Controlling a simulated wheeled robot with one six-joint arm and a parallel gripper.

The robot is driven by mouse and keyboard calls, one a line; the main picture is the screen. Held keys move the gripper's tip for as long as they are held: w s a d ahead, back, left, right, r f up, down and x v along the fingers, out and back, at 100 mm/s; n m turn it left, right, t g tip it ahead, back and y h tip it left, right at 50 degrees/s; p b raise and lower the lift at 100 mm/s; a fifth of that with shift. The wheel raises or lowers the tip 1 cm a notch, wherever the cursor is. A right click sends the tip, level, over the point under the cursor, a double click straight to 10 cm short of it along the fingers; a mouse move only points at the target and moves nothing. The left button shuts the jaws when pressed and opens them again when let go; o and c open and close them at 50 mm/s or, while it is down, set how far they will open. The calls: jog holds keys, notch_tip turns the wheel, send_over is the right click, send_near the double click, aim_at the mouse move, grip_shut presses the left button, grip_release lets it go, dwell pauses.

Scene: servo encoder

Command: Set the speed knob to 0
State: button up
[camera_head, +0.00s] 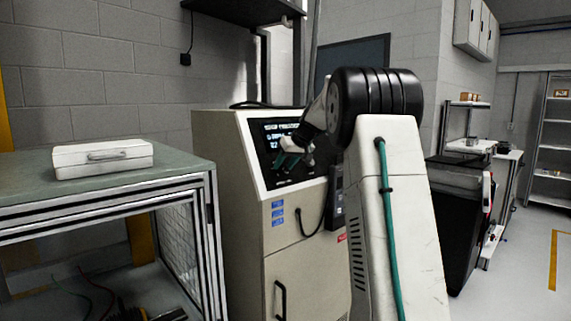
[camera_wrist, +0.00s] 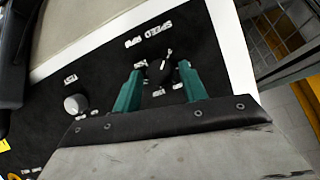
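The speed knob (camera_wrist: 160,74) is a dark knob on the black panel, under a white "SPEED RPM" label in the wrist view. A small white mark shows near its upper right; the number it points to is unreadable. My gripper (camera_wrist: 160,70) has two green fingers standing apart, one on each side of the knob. I cannot tell whether either finger touches it. In the head view, my gripper (camera_head: 289,160) is in front of the cabinet's sloped panel, below the lit display (camera_head: 280,132), and the arm hides the knob.
A second, light grey knob (camera_wrist: 75,104) sits left of my gripper on the panel. The beige cabinet (camera_head: 245,190) stands beside a green-topped bench (camera_head: 30,178) with a white case (camera_head: 103,158). A dark bin (camera_head: 455,215) stands to the right, with open floor beyond.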

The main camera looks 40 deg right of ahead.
jog(key=shift+o, duration=0.2)
jog(key=shift+r, duration=0.15)
jog(key=v, duration=0.7)
jog(key=shift+s+r, duration=0.2)
dwell(0.3)
jog(key=s+a+f+g, duration=0.2)
jog(key=s+a+f, duration=0.3)
jog(key=s+a, duration=0.8)
jog(key=s+a+f+n+g, duration=0.1)
jog(key=s+a+f, duration=0.5)
jog(key=s+a, duration=0.6)
jog(key=s+a+f+n+g, duration=0.1)
jog(key=s+a+f+g, duration=0.2)
jog(key=s+a, duration=1)
jog(key=shift+s+a+f, duration=0.35)
jog(key=shift+s+f, duration=0.25)
jog(key=shift+f, duration=0.95)
